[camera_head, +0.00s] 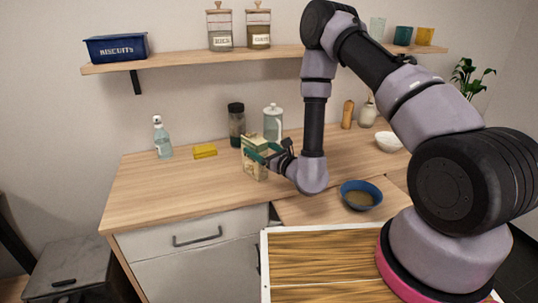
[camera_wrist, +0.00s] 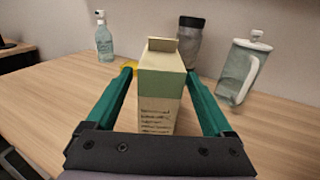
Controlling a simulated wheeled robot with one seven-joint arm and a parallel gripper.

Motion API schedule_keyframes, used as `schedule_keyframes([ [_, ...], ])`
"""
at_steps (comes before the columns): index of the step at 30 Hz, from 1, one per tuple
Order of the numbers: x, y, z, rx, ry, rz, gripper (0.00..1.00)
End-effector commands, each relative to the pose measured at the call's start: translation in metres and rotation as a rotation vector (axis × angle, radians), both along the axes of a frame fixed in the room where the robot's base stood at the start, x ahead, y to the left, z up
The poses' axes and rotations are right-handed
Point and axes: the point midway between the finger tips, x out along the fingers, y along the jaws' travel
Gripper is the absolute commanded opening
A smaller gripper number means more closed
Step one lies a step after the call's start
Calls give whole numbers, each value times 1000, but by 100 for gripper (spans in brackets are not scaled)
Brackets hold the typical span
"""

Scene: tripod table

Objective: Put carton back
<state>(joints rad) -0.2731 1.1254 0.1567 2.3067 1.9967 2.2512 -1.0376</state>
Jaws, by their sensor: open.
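A cream and pale green carton (camera_head: 252,167) stands upright on the wooden counter (camera_head: 165,187). In the wrist view the carton (camera_wrist: 160,85) stands between the two green fingers, with printed text on its near face. My gripper (camera_wrist: 160,85) is open around it, with a gap visible on each side. In the head view my gripper (camera_head: 262,153) reaches the carton from the right, and its fingers cover part of the carton's upper half.
A dark-lidded jar (camera_head: 236,125) and a white-lidded pitcher (camera_head: 273,122) stand close behind the carton. A spray bottle (camera_head: 162,139) and yellow sponge (camera_head: 205,151) are to the left. A blue bowl (camera_head: 361,195) is at right. A shelf (camera_head: 185,60) hangs above. The counter's front left is clear.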

Motion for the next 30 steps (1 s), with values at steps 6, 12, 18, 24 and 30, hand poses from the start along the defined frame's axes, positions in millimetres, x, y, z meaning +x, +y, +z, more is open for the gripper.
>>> schedule_keyframes([
  [6,-34,-28,-1,0,5,-3,86],
  [12,-48,-38,0,1,2,-1,86],
  [18,-49,-37,6,6,-8,13,86],
  [24,-49,-12,72,71,-104,190,86],
  [30,-88,18,182,85,-281,564,86],
])
